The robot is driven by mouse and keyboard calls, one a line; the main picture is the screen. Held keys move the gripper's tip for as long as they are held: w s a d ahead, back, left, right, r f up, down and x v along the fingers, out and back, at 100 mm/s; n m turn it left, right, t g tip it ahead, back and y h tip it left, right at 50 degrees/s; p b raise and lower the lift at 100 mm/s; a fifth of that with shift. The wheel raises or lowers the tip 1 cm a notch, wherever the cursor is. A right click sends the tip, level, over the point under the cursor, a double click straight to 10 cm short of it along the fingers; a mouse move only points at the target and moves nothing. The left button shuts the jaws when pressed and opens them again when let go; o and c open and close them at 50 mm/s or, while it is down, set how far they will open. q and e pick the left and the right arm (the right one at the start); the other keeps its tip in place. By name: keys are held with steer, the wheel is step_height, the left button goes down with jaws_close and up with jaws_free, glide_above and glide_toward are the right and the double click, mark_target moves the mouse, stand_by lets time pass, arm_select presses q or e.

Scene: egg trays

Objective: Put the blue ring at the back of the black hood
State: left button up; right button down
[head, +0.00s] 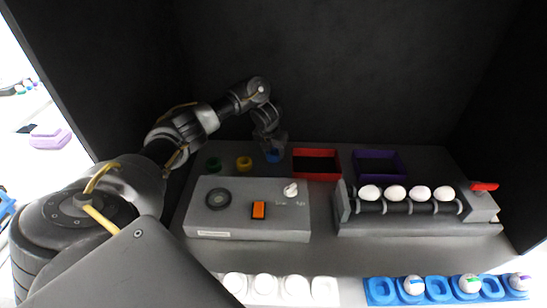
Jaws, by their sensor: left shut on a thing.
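The blue ring (273,156) shows just below the fingertips of my left gripper (272,148), at the back of the shelf inside the black hood (330,65). My left gripper is shut on the blue ring and points down. Its fingers cover part of the ring. I cannot tell whether the ring touches the surface. My right gripper is not in view.
A green ring (213,164) and a yellow ring (244,163) lie left of the blue ring. A red tray (337,164) is close on its right, then a purple tray (399,163). A grey control box (235,225) and an egg roller (345,215) stand in front.

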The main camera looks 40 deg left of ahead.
mark_target(271, 155)
arm_select(q)
step_height(271, 155, down, 2)
steer(key=shift+f, duration=0.15)
steer(key=shift+b, duration=0.3)
steer(key=shift+f, duration=0.15)
steer(key=o, duration=1)
steer(key=shift+c, duration=0.2)
steer(key=p+v, duration=0.8)
steer(key=shift+w, duration=0.1)
